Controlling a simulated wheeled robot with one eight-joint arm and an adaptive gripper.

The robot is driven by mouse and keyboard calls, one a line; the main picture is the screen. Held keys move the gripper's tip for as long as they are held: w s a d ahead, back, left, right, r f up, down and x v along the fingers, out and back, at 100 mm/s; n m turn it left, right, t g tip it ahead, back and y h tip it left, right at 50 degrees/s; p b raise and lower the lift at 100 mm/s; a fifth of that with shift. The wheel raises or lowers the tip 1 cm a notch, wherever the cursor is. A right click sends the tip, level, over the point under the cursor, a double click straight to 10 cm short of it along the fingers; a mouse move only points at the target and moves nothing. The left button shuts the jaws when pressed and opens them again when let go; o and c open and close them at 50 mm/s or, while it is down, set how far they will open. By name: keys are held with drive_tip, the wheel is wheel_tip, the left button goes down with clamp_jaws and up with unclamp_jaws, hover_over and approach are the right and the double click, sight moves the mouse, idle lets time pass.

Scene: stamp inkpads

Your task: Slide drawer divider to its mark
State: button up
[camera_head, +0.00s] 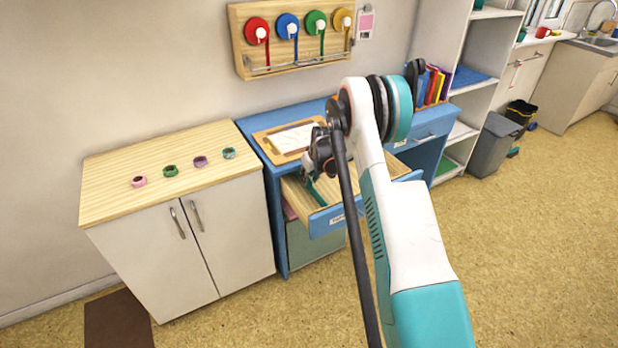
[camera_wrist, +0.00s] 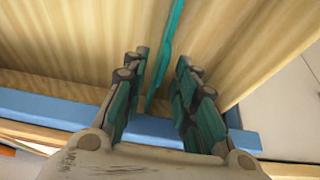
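The open drawer (camera_head: 342,190) has a pale wood inside and a blue front; it also shows in the wrist view (camera_wrist: 60,45). A thin teal divider (camera_wrist: 164,48) stands in the drawer and shows between my fingers in the wrist view. My gripper (camera_wrist: 158,88) is open, with a teal-padded finger on each side of the divider and a gap on both sides. In the head view, my gripper (camera_head: 309,178) is low over the left part of the drawer, and my arm hides part of the drawer. I cannot make out a mark.
A cabinet (camera_head: 110,193) with several small coloured rolls stands to the left. The drawer's blue front edge (camera_wrist: 60,108) is close under my gripper.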

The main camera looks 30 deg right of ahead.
clamp_jaws()
drive_tip(key=d, duration=1.4)
drive_tip(key=shift+w, duration=0.25)
unclamp_jaws()
drive_tip(key=v, duration=1.2)
